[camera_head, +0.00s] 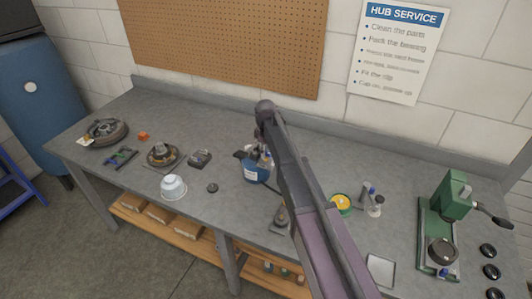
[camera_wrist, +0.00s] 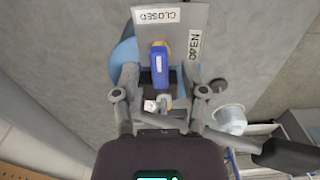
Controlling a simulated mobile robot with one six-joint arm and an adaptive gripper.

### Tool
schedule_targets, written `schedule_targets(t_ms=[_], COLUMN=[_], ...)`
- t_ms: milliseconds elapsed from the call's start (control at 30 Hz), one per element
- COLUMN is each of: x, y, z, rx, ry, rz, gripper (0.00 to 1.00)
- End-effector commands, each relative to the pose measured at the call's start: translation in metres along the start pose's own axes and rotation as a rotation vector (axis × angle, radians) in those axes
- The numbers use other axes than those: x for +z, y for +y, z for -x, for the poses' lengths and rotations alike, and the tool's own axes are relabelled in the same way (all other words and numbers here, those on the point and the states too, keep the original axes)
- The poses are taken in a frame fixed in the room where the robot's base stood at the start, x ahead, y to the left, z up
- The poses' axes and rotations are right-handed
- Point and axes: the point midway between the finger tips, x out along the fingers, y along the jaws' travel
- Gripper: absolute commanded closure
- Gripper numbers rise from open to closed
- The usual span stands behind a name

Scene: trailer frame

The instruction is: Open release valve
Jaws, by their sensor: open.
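The release valve's blue lever (camera_wrist: 159,70) shows in the wrist view, in front of a grey plate (camera_wrist: 184,20). The plate has a CLOSED label (camera_wrist: 157,15) at its top and an OPEN label (camera_wrist: 194,45) at its right. The lever stands in line with the CLOSED label. My gripper (camera_wrist: 158,92) is open, with one finger on each side of the lever; I cannot tell whether either touches it. Behind the plate is a rounded blue body (camera_wrist: 124,58). In the head view a blue container (camera_head: 253,172) stands mid-bench; my arm partly hides it.
The grey bench (camera_head: 225,215) also holds a white bowl (camera_head: 173,188), a wheel-like part (camera_head: 104,133), a hub part (camera_head: 162,154) and an orange block (camera_head: 143,136). At the right are a yellow-topped tin (camera_head: 341,203) and a green press (camera_head: 440,225). A wall rises behind.

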Motion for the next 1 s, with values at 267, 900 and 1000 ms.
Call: schedule_targets(t_ms=[267,900,1000], x=[0.0001,0.0001,0.0002], y=[0.0000,-0.0003,-0.0004], z=[0.0002,0.0001,0.0001], rx=[0.000,-0.001,-0.001], ry=[0.000,0.000,0.000], rz=[0.000,-0.047,-0.088], gripper=[0.65,1.00,1.00])
